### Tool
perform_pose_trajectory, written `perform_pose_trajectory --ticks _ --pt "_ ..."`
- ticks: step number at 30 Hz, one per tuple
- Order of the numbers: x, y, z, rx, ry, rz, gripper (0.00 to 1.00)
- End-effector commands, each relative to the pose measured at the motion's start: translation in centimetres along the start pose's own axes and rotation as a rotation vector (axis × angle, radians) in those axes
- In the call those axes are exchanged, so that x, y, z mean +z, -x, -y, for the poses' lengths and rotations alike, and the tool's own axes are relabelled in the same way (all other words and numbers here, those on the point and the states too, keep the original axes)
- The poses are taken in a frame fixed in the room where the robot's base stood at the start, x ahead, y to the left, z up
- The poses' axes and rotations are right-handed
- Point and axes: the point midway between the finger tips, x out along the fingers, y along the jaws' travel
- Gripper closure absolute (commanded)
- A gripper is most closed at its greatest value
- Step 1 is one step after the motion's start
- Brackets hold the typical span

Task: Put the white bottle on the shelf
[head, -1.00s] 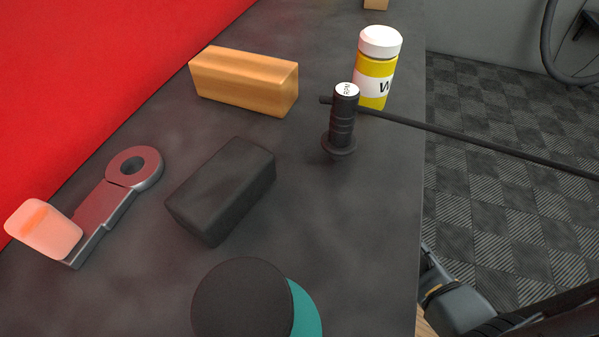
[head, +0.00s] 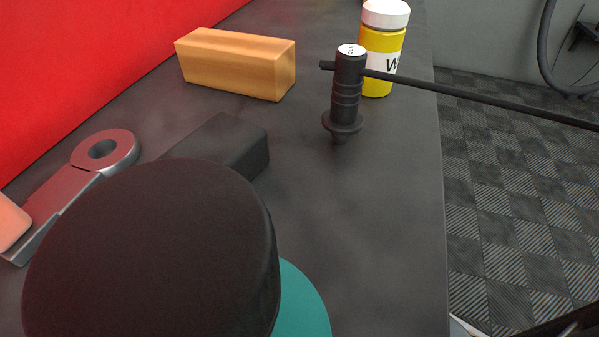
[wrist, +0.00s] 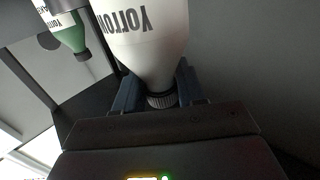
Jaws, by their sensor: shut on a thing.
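The white bottle (wrist: 145,40) with dark lettering fills the upper middle of the wrist view. Its body narrows to a dark ribbed cap (wrist: 162,100) nearest the gripper. My gripper (wrist: 158,90) is shut on the bottle around its narrow cap end, one dark finger on each side. The bottle's far end is cut off by the frame. The gripper and white bottle do not show clearly in the head view. I cannot identify the shelf for certain in either view.
A green bottle (wrist: 70,35) is left of the white one. On the dark bench (head: 385,220) are a black round pad (head: 150,250) with a teal edge, a black block (head: 228,145), an orange block (head: 238,63), a black handle (head: 347,90) and a yellow jar (head: 380,50).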

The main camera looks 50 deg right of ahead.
Motion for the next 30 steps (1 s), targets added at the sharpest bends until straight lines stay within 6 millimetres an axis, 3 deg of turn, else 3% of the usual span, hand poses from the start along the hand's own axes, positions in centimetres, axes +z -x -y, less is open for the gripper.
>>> perform_pose_trajectory --ticks 10,11,18,28,30 --pt "0.14 -0.09 0.00 -0.001 -0.001 -0.005 1.00" --pt "0.20 -0.04 -0.01 0.000 -0.001 -0.002 0.59" --pt "0.16 -0.03 -0.01 0.000 -0.001 -0.001 0.36" --pt "-0.30 -0.03 -0.03 0.000 0.000 -0.001 0.35" --pt "-0.18 0.70 0.00 0.000 -0.001 0.001 0.35"
